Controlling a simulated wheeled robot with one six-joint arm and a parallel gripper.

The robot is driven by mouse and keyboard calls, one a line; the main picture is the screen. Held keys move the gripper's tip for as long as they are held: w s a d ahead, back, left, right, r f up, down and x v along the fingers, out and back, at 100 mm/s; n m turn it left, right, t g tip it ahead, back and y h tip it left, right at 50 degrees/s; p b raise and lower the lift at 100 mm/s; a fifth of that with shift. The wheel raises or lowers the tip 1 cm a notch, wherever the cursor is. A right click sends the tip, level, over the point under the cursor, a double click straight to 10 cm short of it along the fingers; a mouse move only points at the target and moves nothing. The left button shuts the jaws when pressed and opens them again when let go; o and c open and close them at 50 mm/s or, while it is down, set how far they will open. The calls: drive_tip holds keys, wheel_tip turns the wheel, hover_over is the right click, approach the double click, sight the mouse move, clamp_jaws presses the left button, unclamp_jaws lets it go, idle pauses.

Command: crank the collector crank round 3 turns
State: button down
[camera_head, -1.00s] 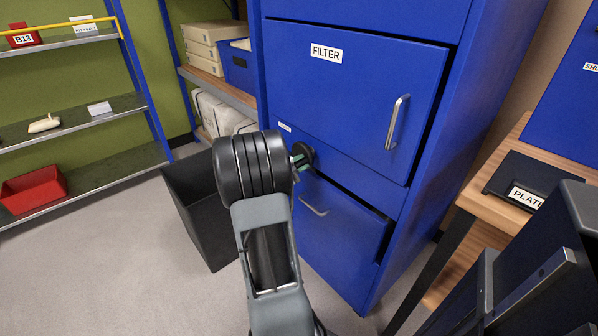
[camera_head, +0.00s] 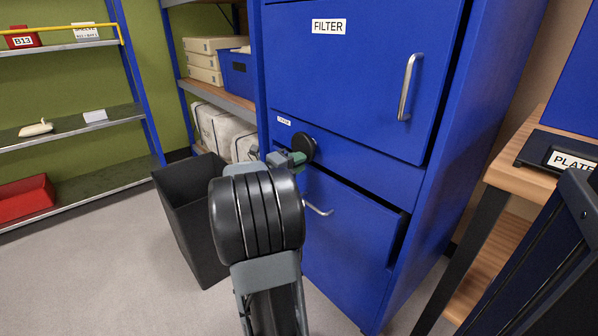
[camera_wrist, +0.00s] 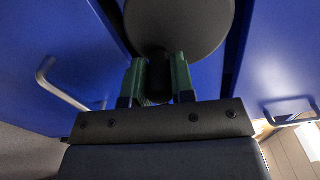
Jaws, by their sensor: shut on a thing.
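The collector crank shows as a round black disc (camera_head: 304,147) on the front of the blue cabinet (camera_head: 361,167), between the FILTER door and the lower drawer. In the wrist view the dark disc (camera_wrist: 178,25) fills the top middle. My gripper (camera_head: 290,159) is at the disc, and its green fingers (camera_wrist: 160,78) are shut on a dark handle (camera_wrist: 158,75) at the disc's edge. My arm hides part of the cabinet's lower left.
The lower drawer (camera_head: 340,232) stands slightly out, with a metal handle (camera_head: 318,208) just below the crank. A black open bin (camera_head: 185,215) stands on the floor to the left. A wooden bench (camera_head: 520,180) is at the right. Shelves (camera_head: 75,130) stand at the far left.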

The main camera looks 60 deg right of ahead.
drive_tip(key=shift+w+d+f+m, duration=0.15)
drive_tip(key=shift+w+m, duration=0.55)
drive_tip(key=shift+m, duration=1.9)
drive_tip(key=shift+w+d+m, duration=0.3)
drive_tip(key=shift+w+m, duration=0.4)
drive_tip(key=shift+m, duration=1.9)
drive_tip(key=shift+w+d+f+m, duration=0.15)
drive_tip(key=shift+w+m, duration=0.55)
drive_tip(key=shift+m, duration=1.9)
drive_tip(key=shift+d+r, duration=0.1)
drive_tip(key=shift+r, duration=0.05)
drive_tip(key=c, duration=1)
unclamp_jaws()
drive_tip(key=shift+o, duration=0.2)
drive_tip(key=shift+w, duration=0.1)
drive_tip(key=p+v, duration=0.2)
drive_tip(key=v, duration=1.1)
drive_tip(key=shift+a+p, duration=0.35)
drive_tip(key=shift+p, duration=0.05)
